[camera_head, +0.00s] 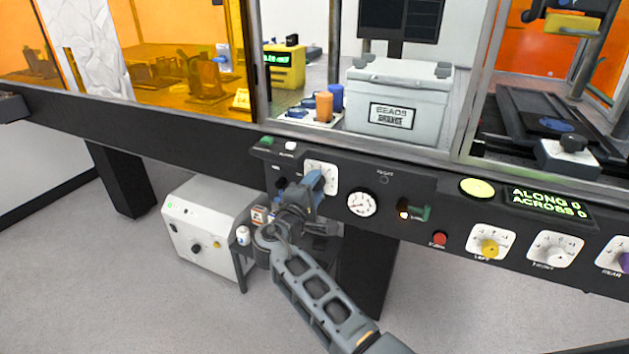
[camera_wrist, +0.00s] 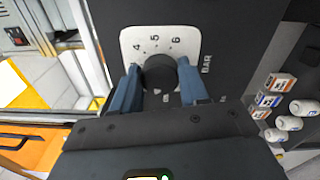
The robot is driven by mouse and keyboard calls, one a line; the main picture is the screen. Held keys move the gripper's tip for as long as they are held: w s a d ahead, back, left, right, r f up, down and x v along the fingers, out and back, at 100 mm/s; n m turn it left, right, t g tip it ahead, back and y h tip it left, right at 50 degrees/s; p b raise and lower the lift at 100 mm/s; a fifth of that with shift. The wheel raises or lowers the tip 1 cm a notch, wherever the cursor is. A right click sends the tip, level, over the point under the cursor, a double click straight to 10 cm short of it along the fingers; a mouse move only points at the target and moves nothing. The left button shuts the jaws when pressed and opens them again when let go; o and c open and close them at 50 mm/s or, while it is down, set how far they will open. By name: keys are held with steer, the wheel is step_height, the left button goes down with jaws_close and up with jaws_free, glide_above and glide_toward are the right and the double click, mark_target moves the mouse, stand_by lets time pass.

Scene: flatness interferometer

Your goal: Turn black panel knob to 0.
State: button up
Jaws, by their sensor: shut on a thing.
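The black panel knob (camera_wrist: 159,72) sits on a white dial plate (camera_wrist: 186,38) marked 4, 5 and 6, with BAR printed beside it; the rest of the scale is hidden. My gripper (camera_wrist: 160,85) is shut on the knob, one blue finger on each side. The knob's pointer cannot be made out. In the head view, my gripper (camera_head: 314,181) is at the left part of the black front panel (camera_head: 400,185), covering the knob, with part of the white dial plate (camera_head: 327,170) showing.
A round gauge (camera_head: 362,203) is just right of my gripper. Further right are a red button (camera_head: 439,239), a yellow knob (camera_head: 489,247) and a green display (camera_head: 545,203). A white box unit (camera_head: 205,235) stands below left. Small bottles and boxes (camera_wrist: 270,99) are beside the panel.

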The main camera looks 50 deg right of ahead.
steer(key=shift+n+p, duration=3.25)
steer(key=shift+n, duration=1.45)
steer(key=o, duration=1.1)
steer(key=shift+c, duration=0.2)
steer(key=v, duration=0.7)
steer(key=shift+a, duration=0.4)
steer(key=shift+s, duration=0.2)
